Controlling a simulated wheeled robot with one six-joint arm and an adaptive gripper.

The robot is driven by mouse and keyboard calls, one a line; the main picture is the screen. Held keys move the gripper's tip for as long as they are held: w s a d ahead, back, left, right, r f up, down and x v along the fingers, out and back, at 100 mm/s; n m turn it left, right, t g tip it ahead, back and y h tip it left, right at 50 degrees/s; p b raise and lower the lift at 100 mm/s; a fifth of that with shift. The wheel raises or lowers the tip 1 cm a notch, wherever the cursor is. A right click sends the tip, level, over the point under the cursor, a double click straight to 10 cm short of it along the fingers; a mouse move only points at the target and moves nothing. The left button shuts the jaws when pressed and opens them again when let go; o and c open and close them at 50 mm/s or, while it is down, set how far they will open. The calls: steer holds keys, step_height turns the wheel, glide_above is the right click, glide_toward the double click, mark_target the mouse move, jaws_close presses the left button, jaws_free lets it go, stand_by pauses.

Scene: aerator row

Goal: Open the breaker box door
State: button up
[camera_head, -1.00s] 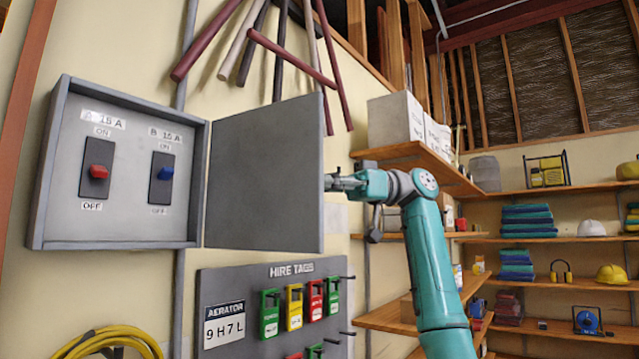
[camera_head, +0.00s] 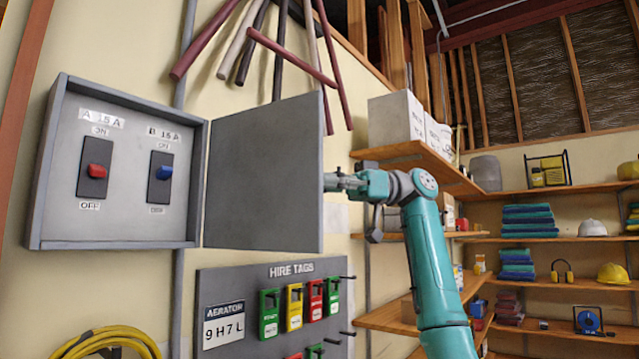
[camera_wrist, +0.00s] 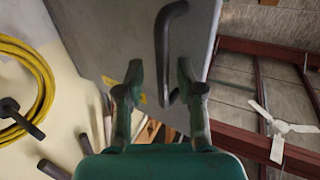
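The grey breaker box (camera_head: 120,215) is on the wall at left. Its door (camera_head: 262,175) stands wide open, swung out to the right, with the inside of the box in plain view. The door also shows in the wrist view (camera_wrist: 105,35), with its dark bar handle (camera_wrist: 162,40). The handle is hidden in the head view. My gripper (camera_head: 330,182) is at the door's right edge, its tips partly behind the door. In the wrist view my gripper (camera_wrist: 162,78) has its fingers apart, with the handle's lower end between them and gaps at both sides.
Inside the box are a red switch (camera_head: 95,171) and a blue switch (camera_head: 164,172). A hire tags board (camera_head: 225,283) hangs below the door. A yellow coiled hose (camera_head: 140,338) is at lower left. Wooden shelves (camera_head: 415,150) with boxes stand right of my arm.

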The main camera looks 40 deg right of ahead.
steer(key=s+d, duration=0.1)
steer(key=d, duration=1)
steer(key=shift+s+d, duration=0.3)
steer(key=shift+d, duration=0.1)
